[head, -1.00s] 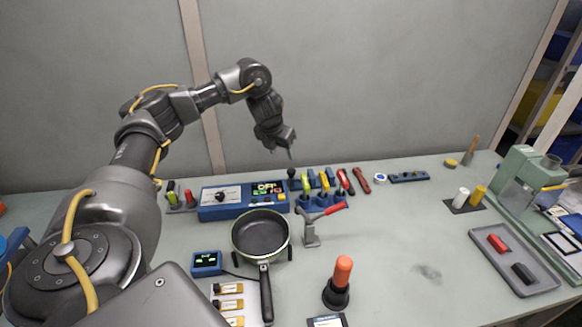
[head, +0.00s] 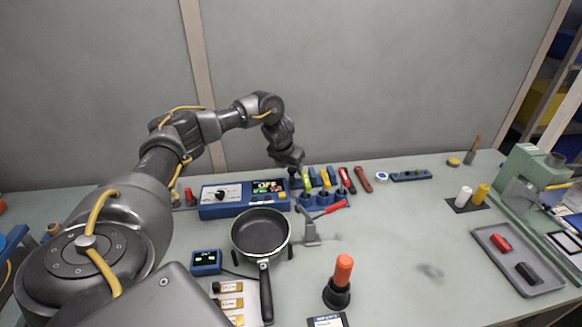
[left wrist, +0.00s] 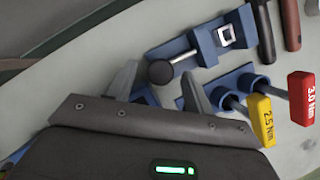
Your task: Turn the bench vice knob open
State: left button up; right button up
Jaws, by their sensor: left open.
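The bench vice shows in the left wrist view as a blue body (left wrist: 205,45) with a bright square opening. Its round dark knob (left wrist: 161,72) sits on a short metal shaft at the vice's near-left end. My left gripper (left wrist: 158,70) is open, with one finger on each side of the knob in that view. I cannot tell whether the fingers touch it or how far above it they are. In the head view my left gripper (head: 291,164) is low over the back of the bench, and largely covers the vice. My right gripper is not in view.
Yellow and red torque drivers (left wrist: 264,120) stand in blue holders close beside the vice. The bench's right-centre is mostly clear.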

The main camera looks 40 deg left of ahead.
pick_arm(q)
jog(key=c, duration=0.9)
jog(key=n+p, duration=0.2)
jog(key=p, duration=0.1)
jog(key=shift+d+r+y+p, duration=0.15)
jog(key=shift+r+y+p, duration=0.15)
jog(key=shift+y, duration=0.1)
jog(key=shift+c, duration=0.3)
jog(key=shift+f+n+p, duration=0.25)
jog(key=shift+n+p, duration=0.05)
jog(key=shift+n, duration=0.4)
jog(key=o, duration=1)
jog(key=shift+c, duration=0.2)
